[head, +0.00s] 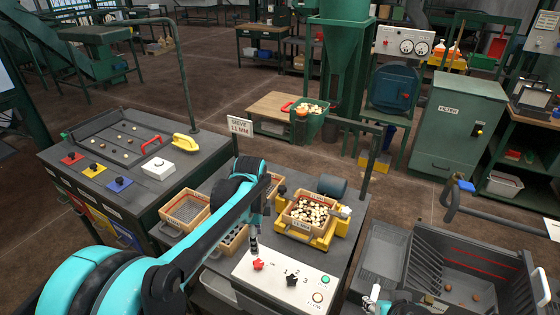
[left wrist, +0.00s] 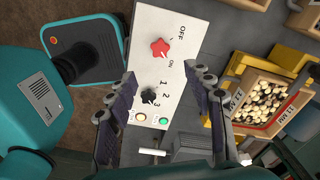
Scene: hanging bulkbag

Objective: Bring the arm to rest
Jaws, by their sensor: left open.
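My left arm comes in from the lower left in the head view, and its gripper (head: 254,243) hangs just above the white control panel (head: 285,283). The panel has a red star knob (head: 258,264), a black knob (head: 292,281) by the numbers 1, 2 and 3, and green and pale lamps. In the left wrist view the open, empty fingers (left wrist: 159,88) stand on either side of the panel, with the red knob (left wrist: 160,48) and black knob (left wrist: 149,95) between them. The red knob sits between OFF and ON marks.
A yellow sieve shaker (head: 303,238) holding a wooden tray of nuts (head: 310,213) stands behind the panel. Wooden crates (head: 185,211) are to its left. A dark bin (head: 470,270) is at right, and a green hopper (head: 340,60) stands behind.

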